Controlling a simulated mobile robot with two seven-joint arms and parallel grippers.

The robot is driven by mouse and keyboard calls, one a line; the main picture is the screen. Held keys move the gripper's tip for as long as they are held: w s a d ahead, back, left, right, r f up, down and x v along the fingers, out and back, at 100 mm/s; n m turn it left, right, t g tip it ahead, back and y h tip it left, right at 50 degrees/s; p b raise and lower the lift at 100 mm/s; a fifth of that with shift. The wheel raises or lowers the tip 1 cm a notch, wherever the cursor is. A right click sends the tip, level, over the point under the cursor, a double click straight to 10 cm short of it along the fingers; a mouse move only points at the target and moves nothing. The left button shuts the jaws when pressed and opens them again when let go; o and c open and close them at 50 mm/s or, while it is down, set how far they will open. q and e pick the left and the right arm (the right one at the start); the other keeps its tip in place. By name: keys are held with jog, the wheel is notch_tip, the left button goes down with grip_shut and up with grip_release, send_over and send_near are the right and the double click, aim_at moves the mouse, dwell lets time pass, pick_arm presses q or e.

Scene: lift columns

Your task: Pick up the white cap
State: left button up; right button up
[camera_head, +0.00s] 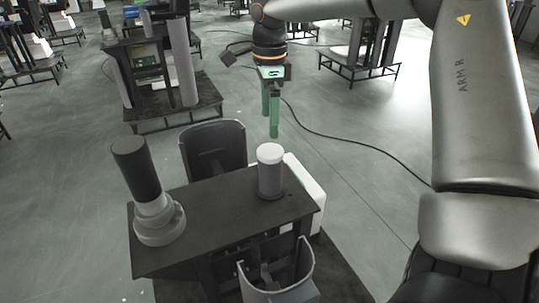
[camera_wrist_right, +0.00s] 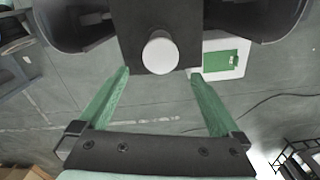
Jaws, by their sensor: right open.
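The white cap (camera_head: 270,152) sits on top of a grey upright cylinder (camera_head: 270,180) near the right end of a dark table. My right gripper (camera_head: 270,126) has green fingers pointing down, just above and behind the cap in the head view. In the right wrist view, the round cap (camera_wrist_right: 160,55) lies a little beyond the fingertips, roughly centred between them. The right gripper (camera_wrist_right: 160,73) is open and empty, with its fingers clear of the cap. My left gripper is not in view.
The dark tabletop (camera_head: 210,215) also bears a dark cylinder (camera_head: 136,168) on a pale round base at left. Dark curved bins stand behind (camera_head: 213,150) and in front (camera_head: 277,290). A white box (camera_head: 304,185) is at right. A cable (camera_head: 345,143) crosses the floor.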

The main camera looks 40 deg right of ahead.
aim_at(269, 151)
notch_tip(269, 151, down, 8)
jog(key=shift+f, duration=0.25)
jog(key=c, duration=1.6)
